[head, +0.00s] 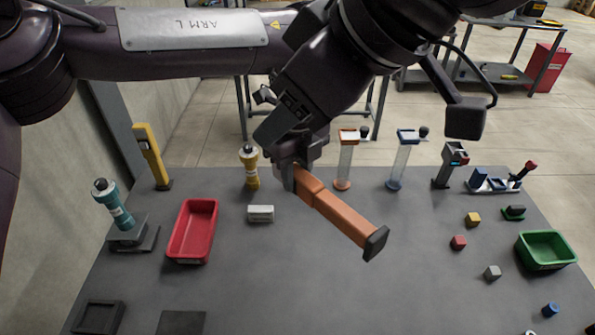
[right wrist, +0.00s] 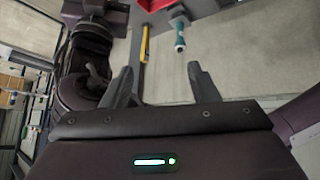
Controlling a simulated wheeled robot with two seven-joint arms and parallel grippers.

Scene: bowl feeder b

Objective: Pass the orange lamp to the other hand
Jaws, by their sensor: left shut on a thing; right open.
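The orange lamp (head: 340,212), a long bar with a dark end cap, is held above the grey table in the head view. My left gripper (head: 292,168) is shut on its upper-left end, and the lamp slants down to the right with its dark cap free. My right gripper (right wrist: 165,88) shows only in the right wrist view. Its two dark fingers are apart with nothing between them. The lamp does not show in that view.
On the table, a red tray (head: 192,232) and a grey block (head: 260,213) lie left of the lamp. A teal device (head: 113,205) and yellow tool (head: 150,155) stand at the left. A green bin (head: 546,250) and several small blocks lie right. The front middle is clear.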

